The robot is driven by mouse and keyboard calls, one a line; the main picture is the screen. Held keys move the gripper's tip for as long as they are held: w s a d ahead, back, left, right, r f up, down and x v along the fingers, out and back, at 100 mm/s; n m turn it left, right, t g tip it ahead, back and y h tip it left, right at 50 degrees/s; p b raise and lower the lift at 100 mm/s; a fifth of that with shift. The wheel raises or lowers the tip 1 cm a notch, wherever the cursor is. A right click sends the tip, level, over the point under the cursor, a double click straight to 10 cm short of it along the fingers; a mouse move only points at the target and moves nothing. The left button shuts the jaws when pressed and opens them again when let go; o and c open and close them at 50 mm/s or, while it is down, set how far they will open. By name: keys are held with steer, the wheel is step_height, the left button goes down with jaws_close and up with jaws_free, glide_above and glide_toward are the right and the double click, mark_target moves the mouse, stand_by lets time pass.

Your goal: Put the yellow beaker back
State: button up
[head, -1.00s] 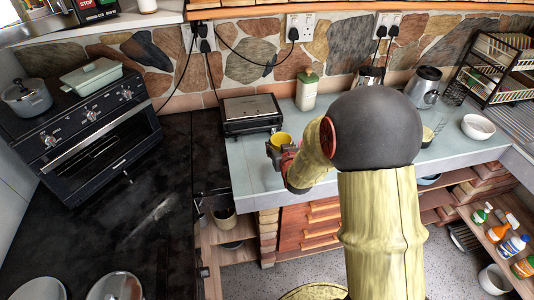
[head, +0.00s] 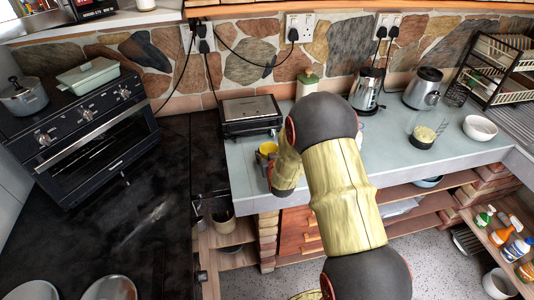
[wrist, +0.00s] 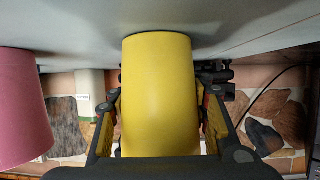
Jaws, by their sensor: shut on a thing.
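The yellow beaker (head: 267,148) is at the left part of the grey-blue counter (head: 240,178), in front of the black toaster-like appliance. My gripper (head: 269,163) is around it, partly hidden behind my arm in the head view. In the wrist view, the yellow beaker (wrist: 160,95) fills the middle, with a finger of my gripper (wrist: 160,110) on each side. This view looks upside down, with the counter at the top. The beaker's end there is at or very near the counter; I cannot tell if it touches. A pink beaker (wrist: 22,105) stands to the left in the wrist view.
The black appliance (head: 251,115) is close behind the beaker. A green-lidded jar (head: 308,84), a steel kettle (head: 367,90), a glass carafe (head: 424,130) and a white bowl (head: 480,127) are farther right.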

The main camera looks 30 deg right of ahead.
steer(key=shift+r, duration=0.1)
steer(key=o, duration=1.5)
